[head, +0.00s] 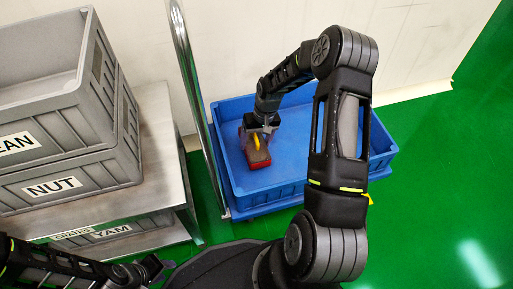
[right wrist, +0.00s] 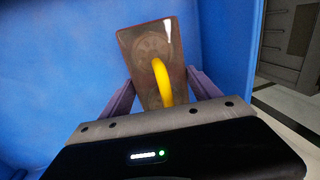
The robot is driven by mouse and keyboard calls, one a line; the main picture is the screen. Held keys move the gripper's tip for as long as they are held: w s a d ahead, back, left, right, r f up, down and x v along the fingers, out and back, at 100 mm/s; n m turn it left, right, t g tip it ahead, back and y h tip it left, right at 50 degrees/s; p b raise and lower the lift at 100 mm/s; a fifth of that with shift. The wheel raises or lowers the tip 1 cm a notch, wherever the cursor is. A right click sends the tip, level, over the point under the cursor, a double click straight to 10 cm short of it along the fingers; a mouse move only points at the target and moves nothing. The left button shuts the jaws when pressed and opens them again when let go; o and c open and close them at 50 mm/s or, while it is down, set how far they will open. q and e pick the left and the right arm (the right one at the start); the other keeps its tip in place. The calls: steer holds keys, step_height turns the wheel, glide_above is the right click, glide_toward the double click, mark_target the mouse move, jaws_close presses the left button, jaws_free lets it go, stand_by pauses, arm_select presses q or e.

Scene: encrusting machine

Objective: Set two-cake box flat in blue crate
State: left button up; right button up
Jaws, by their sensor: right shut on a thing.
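The two-cake box (head: 259,160) is small and red, with a clear brownish top and a yellow handle. It is within the outline of the blue crate (head: 333,183), near its left side. I cannot tell whether it touches the crate floor. In the right wrist view the box (right wrist: 146,50) shows two round cakes, one beyond the other, under its top. My right gripper (right wrist: 160,92) is shut on the box, its purple fingers on either side by the yellow handle. My left gripper (head: 153,268) is low at the left, away from the crate; its jaws are unclear.
Grey crates labelled NUT (head: 75,190) and another above stand on a metal cart (head: 165,150) at the left. A YAM crate (head: 115,231) is on its lower shelf. A metal post (head: 196,95) rises beside the blue crate. The crate floor right of the box looks empty.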

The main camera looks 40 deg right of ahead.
mark_target(262, 140)
steer(key=shift+f, duration=0.1)
steer(key=shift+f+b, duration=0.75)
steer(key=shift+f, duration=1.05)
steer(key=shift+f, duration=0.15)
steer(key=o, duration=1.4)
steer(key=shift+r, duration=0.2)
steer(key=r+p, duration=0.1)
steer(key=r, duration=0.2)
steer(key=d+r+p, duration=0.1)
steer(key=r+p, duration=0.1)
steer(key=r, duration=0.2)
steer(key=d+r+p, duration=0.1)
steer(key=r, duration=0.2)
steer(key=shift+s+r, duration=0.3)
steer(key=shift+s+d+r+p, duration=0.1)
steer(key=shift+r+p, duration=0.3)
steer(key=shift+r, duration=0.15)
